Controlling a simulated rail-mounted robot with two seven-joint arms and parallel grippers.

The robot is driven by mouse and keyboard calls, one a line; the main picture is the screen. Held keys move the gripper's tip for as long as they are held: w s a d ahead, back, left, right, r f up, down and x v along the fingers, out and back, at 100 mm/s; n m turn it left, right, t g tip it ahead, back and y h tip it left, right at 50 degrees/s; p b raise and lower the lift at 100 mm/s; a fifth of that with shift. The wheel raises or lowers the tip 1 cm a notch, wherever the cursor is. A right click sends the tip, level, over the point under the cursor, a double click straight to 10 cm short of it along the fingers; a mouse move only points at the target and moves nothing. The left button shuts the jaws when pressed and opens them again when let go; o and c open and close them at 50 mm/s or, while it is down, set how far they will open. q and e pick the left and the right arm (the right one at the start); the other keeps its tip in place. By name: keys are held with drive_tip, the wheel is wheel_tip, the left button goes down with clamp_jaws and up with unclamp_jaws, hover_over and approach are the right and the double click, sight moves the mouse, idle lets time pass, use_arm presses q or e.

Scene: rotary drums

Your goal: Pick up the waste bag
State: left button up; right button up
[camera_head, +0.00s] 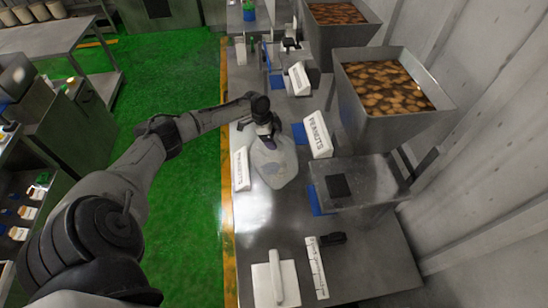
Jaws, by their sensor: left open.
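The waste bag (274,167) is a pale, translucent, filled bag on the metal table, narrow at its top. My left gripper (268,138) is at the top end of the bag, pointing down at it. Its jaws are open, and the fingertips are partly hidden against the bag, so I cannot tell whether they touch it. My right gripper is not in view.
White signs stand beside the bag, one lettered sign (318,135) to its right and another (241,168) to its left. A hopper of brown pieces (392,85) stands behind right. A white board (275,285) lies on the near tabletop. Green floor (185,215) is clear at left.

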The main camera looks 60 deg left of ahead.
use_arm(q)
drive_tip(key=shift+c, duration=0.4)
clamp_jaws()
idle(0.4)
drive_tip(key=shift+r, duration=0.1)
